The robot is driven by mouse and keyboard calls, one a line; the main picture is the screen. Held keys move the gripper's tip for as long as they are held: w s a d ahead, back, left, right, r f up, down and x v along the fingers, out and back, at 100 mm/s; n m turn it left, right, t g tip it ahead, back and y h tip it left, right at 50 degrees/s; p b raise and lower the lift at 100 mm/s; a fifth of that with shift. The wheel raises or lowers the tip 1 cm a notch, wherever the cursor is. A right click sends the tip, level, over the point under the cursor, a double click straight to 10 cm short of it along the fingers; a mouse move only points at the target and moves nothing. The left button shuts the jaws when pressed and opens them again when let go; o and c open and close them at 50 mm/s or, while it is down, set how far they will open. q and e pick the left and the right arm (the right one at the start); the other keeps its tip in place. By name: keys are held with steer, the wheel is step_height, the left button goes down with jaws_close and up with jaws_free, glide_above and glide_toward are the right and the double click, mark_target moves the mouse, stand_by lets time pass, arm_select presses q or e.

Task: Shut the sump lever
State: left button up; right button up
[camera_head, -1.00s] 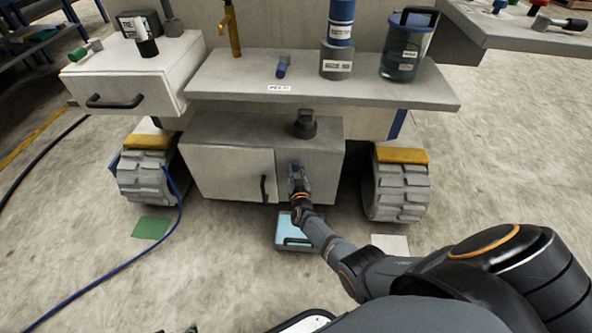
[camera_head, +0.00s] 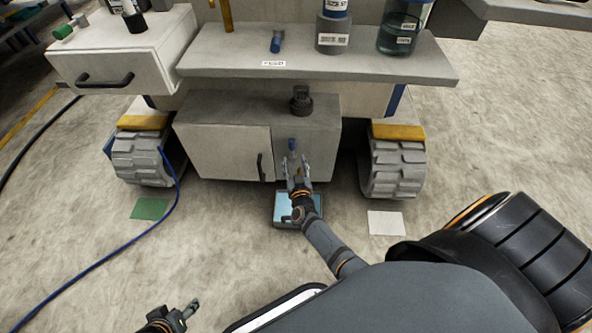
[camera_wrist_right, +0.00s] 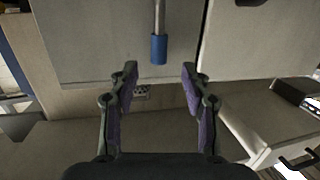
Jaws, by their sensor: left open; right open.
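The sump lever appears to be the short lever with a blue grip (camera_head: 292,143) on the grey front of the low cabinet (camera_head: 230,153), right of the door seam. It also shows in the right wrist view as a blue grip (camera_wrist_right: 159,48) on a metal shaft, with the picture turned upside down. My right gripper (camera_head: 297,162) is open just in front of the lever. In the wrist view the grip lines up between the open fingertips (camera_wrist_right: 160,72), not clasped. My left gripper (camera_head: 190,309) is open and empty at the bottom left, far from the cabinet.
A dark knob (camera_head: 301,100) stands on the cabinet top and a black door handle (camera_head: 260,167) is left of the lever. A blue tray (camera_head: 284,208) lies below on the floor. Wheels (camera_head: 393,170) flank the cabinet. A shelf (camera_head: 400,65) overhangs it.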

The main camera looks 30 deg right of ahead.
steer(key=shift+v, duration=2)
